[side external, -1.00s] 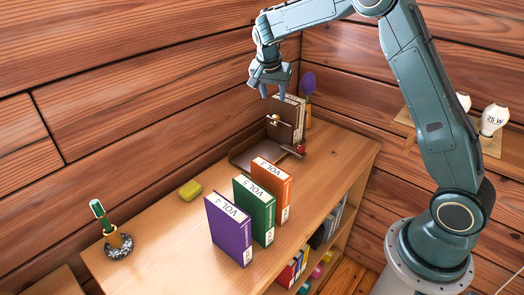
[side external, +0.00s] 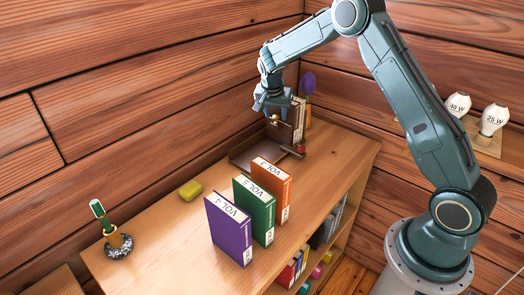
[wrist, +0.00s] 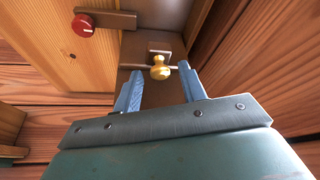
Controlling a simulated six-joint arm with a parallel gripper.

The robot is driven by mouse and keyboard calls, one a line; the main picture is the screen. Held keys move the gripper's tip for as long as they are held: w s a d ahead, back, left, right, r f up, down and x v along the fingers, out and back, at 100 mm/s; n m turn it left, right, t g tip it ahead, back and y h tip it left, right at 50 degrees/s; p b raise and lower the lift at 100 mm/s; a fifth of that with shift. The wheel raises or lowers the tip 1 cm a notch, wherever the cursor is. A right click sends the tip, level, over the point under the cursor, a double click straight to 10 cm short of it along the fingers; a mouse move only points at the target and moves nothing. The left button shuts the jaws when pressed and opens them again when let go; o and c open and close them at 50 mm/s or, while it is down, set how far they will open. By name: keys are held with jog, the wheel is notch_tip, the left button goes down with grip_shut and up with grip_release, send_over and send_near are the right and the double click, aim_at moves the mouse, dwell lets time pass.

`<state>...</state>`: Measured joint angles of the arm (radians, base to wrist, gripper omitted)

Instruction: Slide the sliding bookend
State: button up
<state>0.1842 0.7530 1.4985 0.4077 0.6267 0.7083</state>
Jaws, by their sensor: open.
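The sliding bookend is a dark brown upright plate (side external: 285,133) on a brown base tray (side external: 243,155) at the far end of the shelf top. A small brass knob (wrist: 160,69) sits on its face; in the wrist view it lies between my fingertips and a little beyond them. My gripper (side external: 272,109) points down at the bookend in the side view, and it also shows in the wrist view (wrist: 157,72). Its two blue fingers are apart, with a gap on both sides of the knob. A red knob (wrist: 83,25) sits on a brown bar at the tray's side.
Purple (side external: 228,230), green (side external: 254,210) and orange (side external: 271,188) volumes stand upright on the shelf top. Wooden walls are close behind the bookend.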

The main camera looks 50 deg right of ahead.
grip_shut()
jog(key=a, duration=1.2)
grip_release()
jog(key=shift+r, duration=0.15)
jog(key=v, duration=1.3)
jog(key=shift+r, duration=0.3)
